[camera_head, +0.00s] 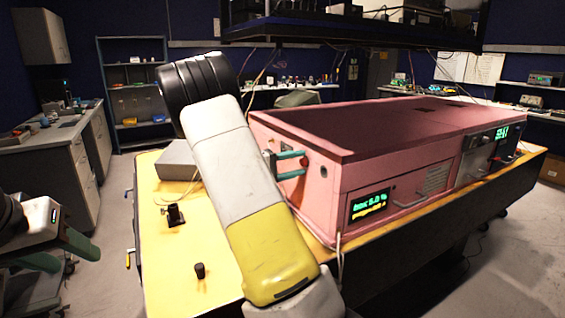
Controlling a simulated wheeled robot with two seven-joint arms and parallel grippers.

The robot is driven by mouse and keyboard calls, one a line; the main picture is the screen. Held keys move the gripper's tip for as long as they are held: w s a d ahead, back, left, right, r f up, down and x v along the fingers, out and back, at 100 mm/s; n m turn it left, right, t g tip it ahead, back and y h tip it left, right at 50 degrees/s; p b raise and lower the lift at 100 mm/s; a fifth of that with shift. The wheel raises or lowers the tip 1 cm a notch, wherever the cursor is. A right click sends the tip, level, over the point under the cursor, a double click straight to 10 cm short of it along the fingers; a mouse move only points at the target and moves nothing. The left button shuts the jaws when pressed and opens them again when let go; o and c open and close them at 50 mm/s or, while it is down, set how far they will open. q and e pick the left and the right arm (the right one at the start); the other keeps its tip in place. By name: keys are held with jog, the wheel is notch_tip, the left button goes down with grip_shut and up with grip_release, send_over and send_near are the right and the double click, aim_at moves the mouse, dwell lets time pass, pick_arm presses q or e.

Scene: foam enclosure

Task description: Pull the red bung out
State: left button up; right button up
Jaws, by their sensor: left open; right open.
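The red bung (303,162) is a small red knob on the left end face of the pink enclosure (400,130). My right gripper (304,164) is open at that face, with one green finger above the bung and one below it. I cannot tell whether the fingers touch it. My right arm crosses in front and hides part of the gripper and the end face. My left gripper (68,252) is open and empty at the lower left, well away from the enclosure.
The enclosure stands on a yellow-topped table (220,285). A small dark block (176,214) and a black knob-like piece (200,271) are on the tabletop at left. A grey box (178,160) sits behind. A dark shelf (350,32) hangs above. Open floor lies left of the table.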

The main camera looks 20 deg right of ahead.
grip_shut()
dwell(1.1)
jog(key=shift+a, duration=0.1)
dwell(0.3)
jog(key=shift+s+a, duration=0.15)
jog(key=shift+a, duration=1.3)
jog(key=shift+s+a, duration=0.1)
jog(key=shift+a, duration=1.35)
